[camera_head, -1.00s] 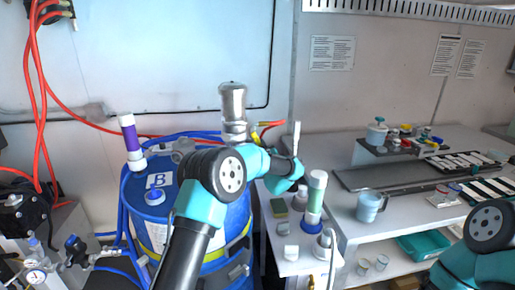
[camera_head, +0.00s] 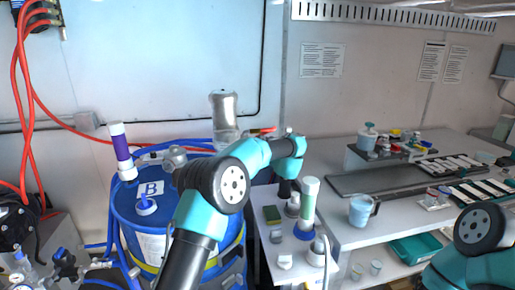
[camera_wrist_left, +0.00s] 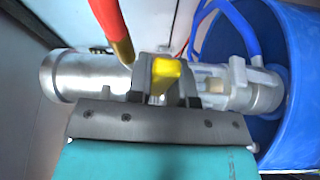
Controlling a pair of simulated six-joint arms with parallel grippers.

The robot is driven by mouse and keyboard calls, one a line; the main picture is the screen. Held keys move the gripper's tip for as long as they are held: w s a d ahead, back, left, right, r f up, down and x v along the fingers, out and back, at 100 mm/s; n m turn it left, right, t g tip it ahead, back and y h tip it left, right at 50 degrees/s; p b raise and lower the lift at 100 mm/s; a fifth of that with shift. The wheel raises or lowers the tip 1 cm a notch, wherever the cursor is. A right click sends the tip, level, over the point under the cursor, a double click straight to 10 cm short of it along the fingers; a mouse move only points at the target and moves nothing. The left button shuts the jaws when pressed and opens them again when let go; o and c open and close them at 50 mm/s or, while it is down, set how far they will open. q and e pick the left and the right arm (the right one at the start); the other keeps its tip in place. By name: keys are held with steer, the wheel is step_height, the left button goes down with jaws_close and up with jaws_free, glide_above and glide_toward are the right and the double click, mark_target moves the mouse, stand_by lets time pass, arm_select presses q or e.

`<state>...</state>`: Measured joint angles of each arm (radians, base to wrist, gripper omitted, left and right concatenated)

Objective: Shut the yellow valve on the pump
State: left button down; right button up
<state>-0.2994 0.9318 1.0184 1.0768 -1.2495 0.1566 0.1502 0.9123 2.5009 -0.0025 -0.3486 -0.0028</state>
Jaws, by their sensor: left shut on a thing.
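The pump (camera_head: 224,108) is a silver metal body on top of the blue drum (camera_head: 125,205) marked B. In the left wrist view the pump (camera_wrist_left: 85,76) lies across the picture, with a yellow valve handle (camera_wrist_left: 166,70) at its middle. My left gripper (camera_wrist_left: 164,88) is shut on the yellow valve handle, with one dark finger on each side of it. In the head view my arm hides the left gripper and the yellow handle. Only my right arm's links show at the lower right; its gripper is out of view.
A jug (camera_head: 361,210) stands on the grey bench. A purple-banded tube (camera_head: 120,148) stands on the drum. Red and blue hoses run behind and at left.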

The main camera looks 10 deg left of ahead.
arm_select(q)
steer(key=shift+d+r+n, duration=0.1)
steer(key=shift+r+n, duration=0.2)
steer(key=shift+n, duration=0.5)
steer(key=c, duration=1.3)
jaws_free()
steer(key=v, duration=1.7)
steer(key=shift+s+r, duration=0.25)
steer(key=shift+r, duration=0.25)
